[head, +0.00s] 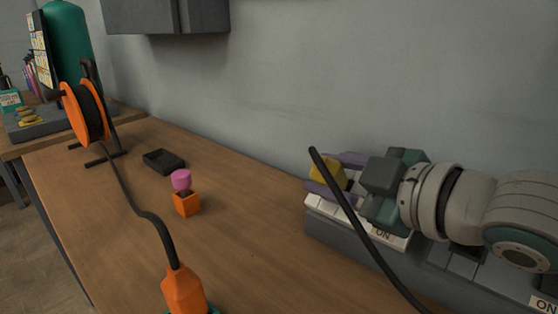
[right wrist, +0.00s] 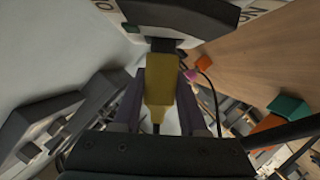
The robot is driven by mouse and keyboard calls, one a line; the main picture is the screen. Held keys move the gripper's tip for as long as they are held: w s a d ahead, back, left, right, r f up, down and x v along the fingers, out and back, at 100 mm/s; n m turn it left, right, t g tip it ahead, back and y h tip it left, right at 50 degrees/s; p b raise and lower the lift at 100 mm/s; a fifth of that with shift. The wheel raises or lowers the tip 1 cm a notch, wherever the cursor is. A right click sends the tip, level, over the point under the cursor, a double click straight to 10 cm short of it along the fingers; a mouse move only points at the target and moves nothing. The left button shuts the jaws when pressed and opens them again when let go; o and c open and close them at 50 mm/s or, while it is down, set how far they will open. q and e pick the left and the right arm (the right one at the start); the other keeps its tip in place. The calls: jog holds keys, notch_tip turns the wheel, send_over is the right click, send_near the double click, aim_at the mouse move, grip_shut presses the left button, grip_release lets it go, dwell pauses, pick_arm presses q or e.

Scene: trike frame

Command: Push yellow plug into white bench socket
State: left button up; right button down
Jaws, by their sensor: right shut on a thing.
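The yellow plug (head: 328,171) is held between the purple fingers of my right gripper (head: 336,175), above the left end of the bench socket strip. In the right wrist view the yellow plug (right wrist: 158,88) sits between both fingers, its front end close to a dark part of the strip. The white bench socket (head: 322,207) has a pale face on a grey housing, partly behind a black cable. I cannot tell whether the plug touches the socket or is inside it. My left gripper is not in view.
A black cable (head: 352,215) crosses in front of the strip. An orange cable reel (head: 84,112), a black tray (head: 164,161), an orange block with a pink top (head: 186,203) and an orange connector (head: 183,290) are on the bench.

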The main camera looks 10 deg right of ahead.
jog(key=shift+w+d+f, duration=0.15)
jog(key=shift+d+f, duration=0.1)
jog(key=shift+f, duration=0.15)
jog(key=shift+c, duration=1.8)
grip_release()
jog(key=p+v, duration=0.1)
jog(key=v, duration=0.9)
jog(key=shift+r+p, duration=0.1)
jog(key=shift+p, duration=0.2)
